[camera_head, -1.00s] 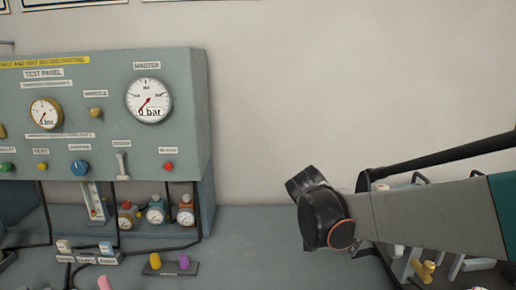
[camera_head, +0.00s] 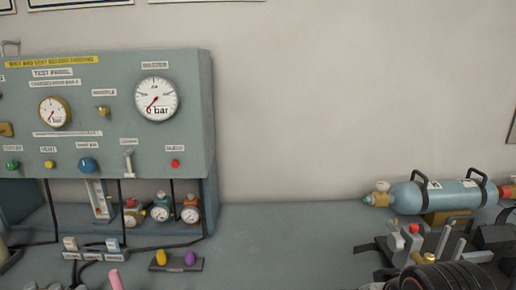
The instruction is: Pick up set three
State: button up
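My gripper is not in view.
A green-grey test panel (camera_head: 190,110) with gauges fills the left. Below it are small gauges (camera_head: 160,210), hoses and a tray (camera_head: 176,264) with yellow and purple plugs. The bench middle (camera_head: 280,235) is clear.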

aim_at(491, 247)
jog(key=z, duration=1.25)
jog(key=i+z, duration=0.4)
jog(key=i, duration=0.35)
